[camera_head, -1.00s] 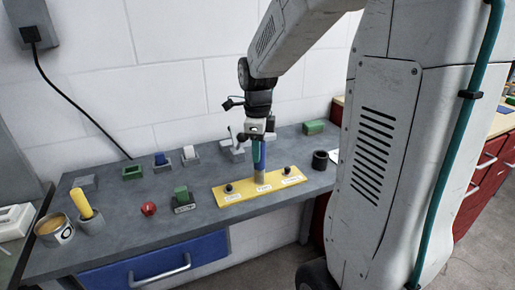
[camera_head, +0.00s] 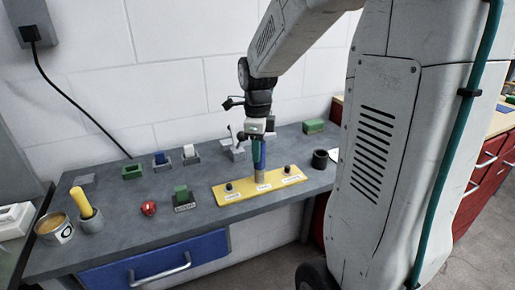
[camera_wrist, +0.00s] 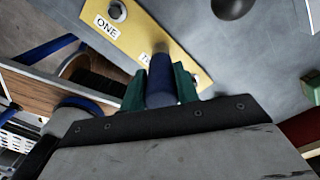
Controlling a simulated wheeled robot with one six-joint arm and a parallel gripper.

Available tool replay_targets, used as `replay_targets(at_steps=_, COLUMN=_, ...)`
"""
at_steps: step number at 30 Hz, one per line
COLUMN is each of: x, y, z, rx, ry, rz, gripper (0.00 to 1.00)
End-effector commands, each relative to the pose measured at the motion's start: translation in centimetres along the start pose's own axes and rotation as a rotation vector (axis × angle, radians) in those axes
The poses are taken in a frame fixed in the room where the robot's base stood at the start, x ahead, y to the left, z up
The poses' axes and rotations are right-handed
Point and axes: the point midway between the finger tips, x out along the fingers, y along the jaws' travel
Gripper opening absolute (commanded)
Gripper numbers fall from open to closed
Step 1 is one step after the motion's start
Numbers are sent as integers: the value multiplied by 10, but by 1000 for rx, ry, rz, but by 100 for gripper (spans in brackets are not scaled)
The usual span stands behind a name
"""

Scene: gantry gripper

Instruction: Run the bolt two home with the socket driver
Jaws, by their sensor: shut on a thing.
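The yellow plate (camera_head: 217,196) lies on the grey bench and carries three labelled positions in a row. Dark bolt heads show at the left position (camera_head: 229,187) and the right position (camera_head: 287,170). My gripper (camera_head: 259,150) is shut on the blue handle of the socket driver (camera_head: 262,158), which stands upright over the middle position. The driver's metal socket (camera_head: 261,177) hides the middle bolt. In the wrist view the green fingers sit on both sides of the blue driver (camera_wrist: 161,82), and the plate (camera_wrist: 135,42) shows the label ONE.
The bench's front edge is close to the plate.

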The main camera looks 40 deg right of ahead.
Motion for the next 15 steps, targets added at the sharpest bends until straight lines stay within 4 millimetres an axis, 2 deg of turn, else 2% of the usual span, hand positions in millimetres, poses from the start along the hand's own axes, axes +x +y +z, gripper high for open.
replay_targets(at_steps=11, x=0, y=0, z=0, rx=0, ry=1, rz=2, gripper=3)
replay_targets(at_steps=15, x=-8, y=0, z=0, rx=0, ry=0, rz=-1, gripper=3)
